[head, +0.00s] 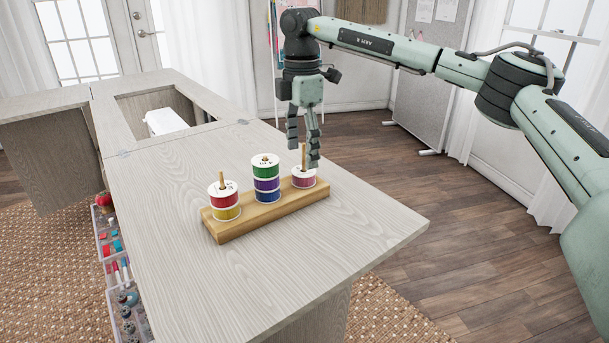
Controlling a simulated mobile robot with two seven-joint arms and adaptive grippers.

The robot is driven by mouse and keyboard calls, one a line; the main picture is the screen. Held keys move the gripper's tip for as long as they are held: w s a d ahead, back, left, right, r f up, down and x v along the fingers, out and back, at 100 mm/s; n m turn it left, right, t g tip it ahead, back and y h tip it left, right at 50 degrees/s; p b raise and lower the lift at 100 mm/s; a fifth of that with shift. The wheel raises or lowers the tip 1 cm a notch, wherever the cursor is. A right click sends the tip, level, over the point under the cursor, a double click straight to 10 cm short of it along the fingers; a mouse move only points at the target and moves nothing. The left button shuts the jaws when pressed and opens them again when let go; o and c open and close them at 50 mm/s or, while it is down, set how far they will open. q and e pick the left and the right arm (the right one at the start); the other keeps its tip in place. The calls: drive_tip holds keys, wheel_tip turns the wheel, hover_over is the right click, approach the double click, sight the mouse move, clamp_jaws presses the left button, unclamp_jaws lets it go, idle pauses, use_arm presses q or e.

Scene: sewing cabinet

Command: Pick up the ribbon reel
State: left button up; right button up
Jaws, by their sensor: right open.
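A wooden peg stand (236,229) lies on the pale wood cabinet top and carries ribbon reels on three pegs. The left peg holds a red reel (222,195) over a yellow reel (226,214). The middle stack has a green reel (265,171) on top, a purple reel (266,185) below it and a blue reel (267,197) at the bottom. The right peg holds one pink reel (303,182). My right gripper (304,155) is open and points down just above the pink reel, beside the right peg's tip. I cannot tell whether it touches. My left gripper is out of view.
The cabinet top (370,225) is bare around the stand. A rectangular opening behind it holds a white object (165,121). Clear bins of sewing supplies (120,265) hang at the cabinet's left side. A grey board (432,80) stands at the back right.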

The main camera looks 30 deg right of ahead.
sight(303, 164)
wheel_tip(303, 164, down, 4)
drive_tip(key=shift+d+f, duration=0.1)
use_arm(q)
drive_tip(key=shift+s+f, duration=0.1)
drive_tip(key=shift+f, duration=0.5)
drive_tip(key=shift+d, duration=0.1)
use_arm(e)
drive_tip(key=shift+c, duration=0.4)
drive_tip(key=c, duration=1)
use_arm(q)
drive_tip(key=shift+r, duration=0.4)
use_arm(e)
wheel_tip(303, 164, up, 18)
